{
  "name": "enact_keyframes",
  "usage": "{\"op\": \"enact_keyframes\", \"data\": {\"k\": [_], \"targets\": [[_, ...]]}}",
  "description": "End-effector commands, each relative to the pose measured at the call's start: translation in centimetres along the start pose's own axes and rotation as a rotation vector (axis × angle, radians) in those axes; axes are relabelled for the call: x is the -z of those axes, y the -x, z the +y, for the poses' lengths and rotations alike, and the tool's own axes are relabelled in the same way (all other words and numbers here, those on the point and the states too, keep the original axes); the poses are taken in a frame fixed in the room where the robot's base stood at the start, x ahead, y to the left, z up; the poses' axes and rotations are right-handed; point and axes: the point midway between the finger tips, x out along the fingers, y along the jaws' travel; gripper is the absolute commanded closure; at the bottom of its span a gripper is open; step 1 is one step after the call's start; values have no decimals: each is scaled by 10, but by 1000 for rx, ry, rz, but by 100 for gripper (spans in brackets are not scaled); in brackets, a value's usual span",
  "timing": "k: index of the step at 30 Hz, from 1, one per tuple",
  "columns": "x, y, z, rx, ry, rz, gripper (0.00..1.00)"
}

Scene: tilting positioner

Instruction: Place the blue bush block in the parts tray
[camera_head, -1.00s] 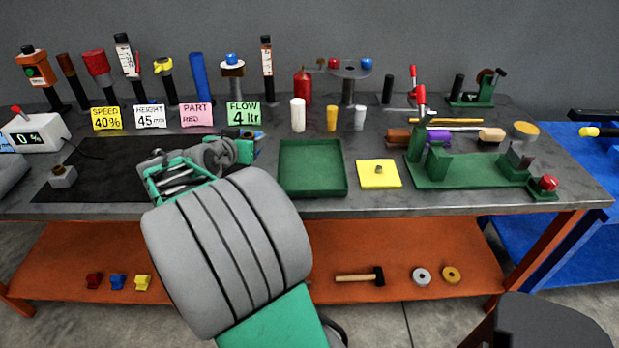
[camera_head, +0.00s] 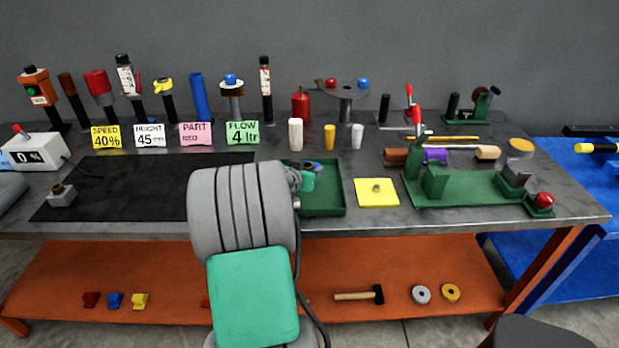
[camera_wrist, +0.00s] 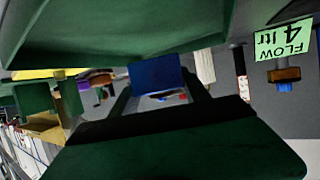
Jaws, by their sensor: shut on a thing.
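The blue bush block (camera_wrist: 155,74) is between the two fingers of my gripper (camera_wrist: 157,92) in the wrist view, and the gripper is shut on it. In the head view my gripper (camera_head: 306,176) is over the back left part of the green parts tray (camera_head: 328,204), with a small blue patch at its tip. The tray's green surface (camera_wrist: 130,30) fills the top of the wrist view. My arm hides the tray's left side in the head view. I cannot tell whether the block touches the tray.
A yellow pad (camera_head: 377,198) lies right of the tray, beside a green fixture (camera_head: 465,190). White (camera_head: 296,134) and yellow (camera_head: 330,137) cylinders stand behind the tray. The sign saying FLOW (camera_head: 242,132) is behind left. A black mat (camera_head: 140,185) lies at the left.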

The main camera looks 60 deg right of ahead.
Motion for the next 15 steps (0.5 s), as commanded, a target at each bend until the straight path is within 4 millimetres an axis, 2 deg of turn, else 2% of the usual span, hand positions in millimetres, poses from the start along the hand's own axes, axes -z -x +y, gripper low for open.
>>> {"op": "enact_keyframes", "data": {"k": [2, 8, 15], "targets": [[-1, -6, 3, 0, -2, 5, 100], [-28, -19, 4, 1, 0, 3, 100], [-31, -20, 4, 2, -2, 7, 100]]}}
